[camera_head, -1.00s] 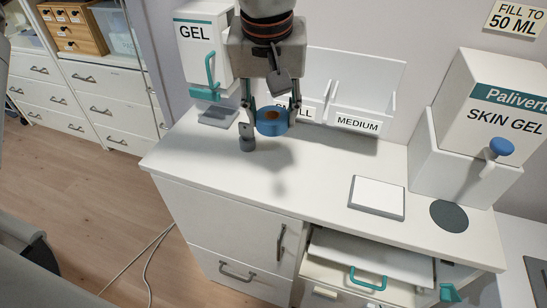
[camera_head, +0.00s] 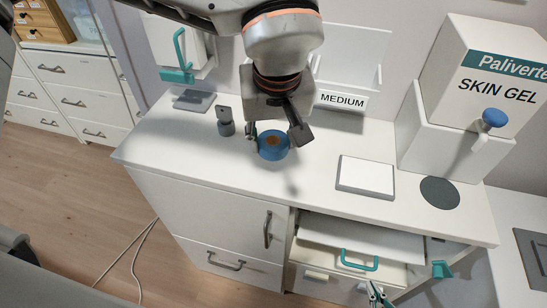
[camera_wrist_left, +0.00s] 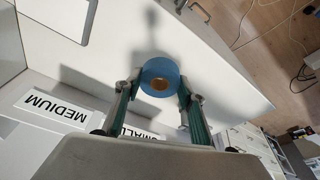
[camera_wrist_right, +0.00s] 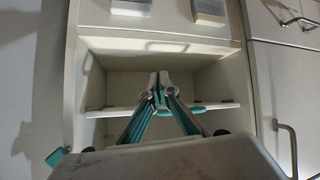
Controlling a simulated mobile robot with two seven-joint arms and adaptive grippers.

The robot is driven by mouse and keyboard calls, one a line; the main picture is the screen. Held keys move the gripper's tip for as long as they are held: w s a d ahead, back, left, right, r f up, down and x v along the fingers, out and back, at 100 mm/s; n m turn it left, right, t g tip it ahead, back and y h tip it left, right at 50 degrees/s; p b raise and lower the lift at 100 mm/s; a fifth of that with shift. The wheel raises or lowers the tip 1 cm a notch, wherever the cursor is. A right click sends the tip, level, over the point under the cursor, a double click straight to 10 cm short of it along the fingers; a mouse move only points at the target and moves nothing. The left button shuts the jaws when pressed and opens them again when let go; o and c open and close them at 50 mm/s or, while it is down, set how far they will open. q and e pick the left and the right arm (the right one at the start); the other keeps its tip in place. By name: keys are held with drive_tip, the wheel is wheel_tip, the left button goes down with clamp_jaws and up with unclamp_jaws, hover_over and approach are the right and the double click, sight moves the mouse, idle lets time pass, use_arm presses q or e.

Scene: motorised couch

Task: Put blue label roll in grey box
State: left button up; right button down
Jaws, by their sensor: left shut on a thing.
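The blue label roll (camera_head: 273,146), a ring with an orange-brown core, is held by my left gripper (camera_head: 276,136) above the white counter. In the left wrist view the roll (camera_wrist_left: 160,76) sits between the two fingertips (camera_wrist_left: 156,90). A shadow lies on the counter to its lower right. My right gripper (camera_head: 378,293) is at the bottom of the head view, by the open unit under the counter. In the right wrist view its fingertips (camera_wrist_right: 160,94) meet, with nothing visible between them.
A small grey post (camera_head: 226,127) stands left of the roll. A white pad (camera_head: 366,176) and dark disc (camera_head: 440,192) lie to the right, before the skin gel dispenser (camera_head: 481,80). A white holder marked MEDIUM (camera_head: 342,101) is behind.

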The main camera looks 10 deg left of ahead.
sight(273, 170)
use_arm(q)
drive_tip(key=shift+f, duration=2.85)
drive_tip(key=shift+f+b, duration=0.15)
drive_tip(key=shift+b, duration=0.2)
drive_tip(key=o, duration=1.2)
drive_tip(key=shift+c, duration=0.2)
